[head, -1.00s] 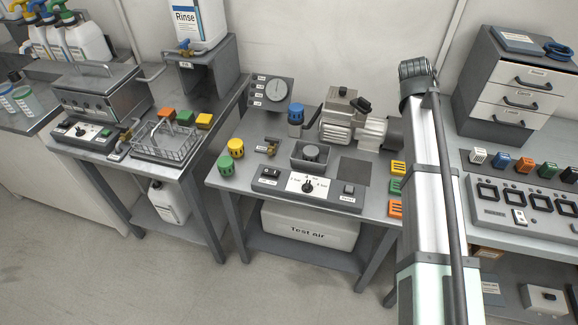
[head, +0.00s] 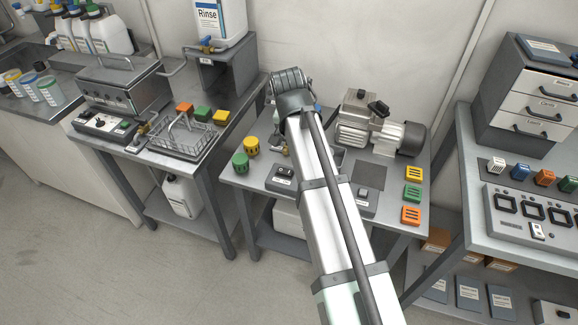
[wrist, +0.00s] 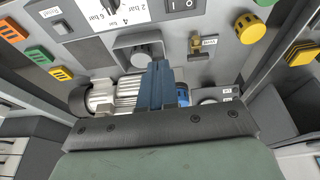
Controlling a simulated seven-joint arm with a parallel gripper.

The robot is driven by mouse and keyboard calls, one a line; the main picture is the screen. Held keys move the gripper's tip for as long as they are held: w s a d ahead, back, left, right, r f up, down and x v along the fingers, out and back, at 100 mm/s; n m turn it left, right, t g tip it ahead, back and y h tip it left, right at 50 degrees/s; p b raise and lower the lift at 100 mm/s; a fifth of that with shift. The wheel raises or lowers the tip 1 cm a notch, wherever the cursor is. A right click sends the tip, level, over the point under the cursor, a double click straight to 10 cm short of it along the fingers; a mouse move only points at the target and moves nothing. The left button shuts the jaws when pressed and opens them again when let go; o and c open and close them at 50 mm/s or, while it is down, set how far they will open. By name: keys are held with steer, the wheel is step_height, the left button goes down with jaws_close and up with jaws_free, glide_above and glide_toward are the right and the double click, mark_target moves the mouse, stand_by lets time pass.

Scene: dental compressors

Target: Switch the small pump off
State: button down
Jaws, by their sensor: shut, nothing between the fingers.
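The small pump (head: 368,128), with a ribbed pale motor and a black part on top, stands at the back right of the middle table; the wrist view shows it (wrist: 118,96) upside down behind my fingers. A control panel (head: 338,200) lies along the table's front. Its black rocker switch (head: 284,171) is left of my arm; it shows at the wrist view's top edge (wrist: 183,5), partly cut off, and its position is unclear. My gripper (wrist: 158,66) has its blue fingers shut and empty, apart from the switch in the picture. In the head view my arm hides the fingers.
The panel also has a pressure knob (wrist: 112,14) and a reset button (head: 364,192). Beside it are yellow (head: 251,144) and green (head: 240,160) caps at left, and coloured blocks (head: 412,193) at right. A grey holder (wrist: 140,52) and brass valve (wrist: 195,42) stand behind the panel.

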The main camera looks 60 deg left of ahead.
steer(key=shift+s+f+g, duration=0.1)
steer(key=shift+s+g, duration=0.2)
steer(key=shift+s, duration=1.65)
glide_above(286, 170)
steer(key=d, duration=0.2)
step_height(286, 170, down, 12)
steer(key=shift+w+a, duration=0.1)
steer(key=shift+f, duration=0.8)
steer(key=shift+f, duration=0.15)
steer(key=shift+a, duration=0.1)
steer(key=shift+s+a+r, duration=0.3)
steer(key=shift+s+a, duration=0.15)
